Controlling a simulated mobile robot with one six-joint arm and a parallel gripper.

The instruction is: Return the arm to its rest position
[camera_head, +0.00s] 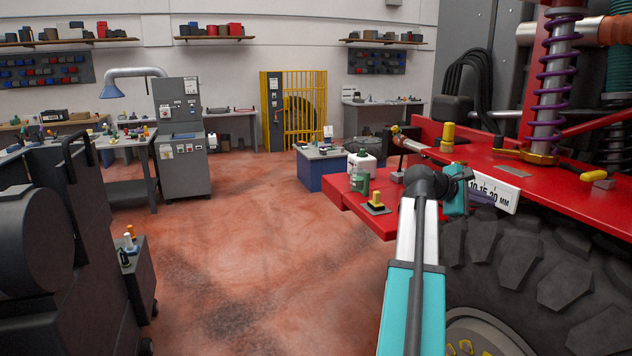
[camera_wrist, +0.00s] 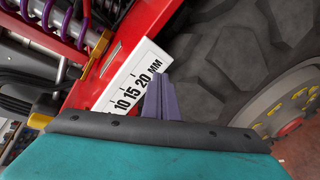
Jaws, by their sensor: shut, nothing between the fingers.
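My arm reaches forward from the bottom of the head view, its teal and white link rising beside the truck's big tyre (camera_head: 540,265). My gripper (camera_head: 484,199) is at the truck's red side, just below a white scale plate (camera_head: 497,189) marked 10, 15, 20 MM. In the wrist view my gripper (camera_wrist: 163,98) shows as purple fingers pressed together, with nothing between them. The fingertips overlap the lower edge of the scale plate (camera_wrist: 130,82) in that view; I cannot tell whether they touch it.
The red truck body (camera_head: 445,150) with a purple coil spring (camera_head: 553,85) is close on the right. A red ledge (camera_head: 350,198) carries a green-and-white bottle and a yellow knob. A dark cart (camera_head: 140,280) stands left. Open floor (camera_head: 250,250) lies between.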

